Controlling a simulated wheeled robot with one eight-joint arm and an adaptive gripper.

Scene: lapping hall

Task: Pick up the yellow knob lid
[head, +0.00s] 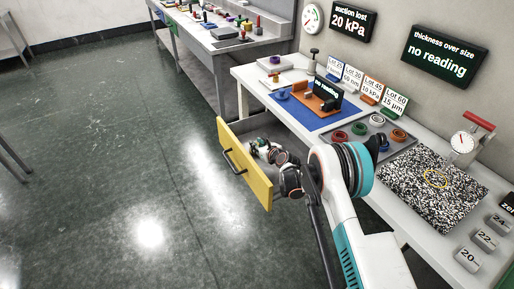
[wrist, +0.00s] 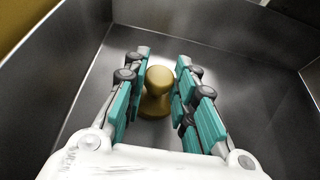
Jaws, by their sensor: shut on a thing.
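The yellow knob lid (wrist: 159,78) shows in the wrist view, inside a grey metal drawer (wrist: 75,60). It has a rounded knob on top, a narrower neck and a wider base. My gripper (wrist: 163,66) reaches down into the drawer, with one teal-padded finger on each side of the knob. It is shut on the knob lid, which stands about upright near the drawer floor. In the head view the lid is hidden by my arm and the drawer's yellow front (head: 247,172).
The drawer is pulled out from under a white workbench (head: 243,73); its walls rise close around my gripper. On the bench are a blue mat (head: 298,111), a tray of coloured rings (head: 398,146) and a speckled plate (head: 432,190). The green floor (head: 120,150) at left is clear.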

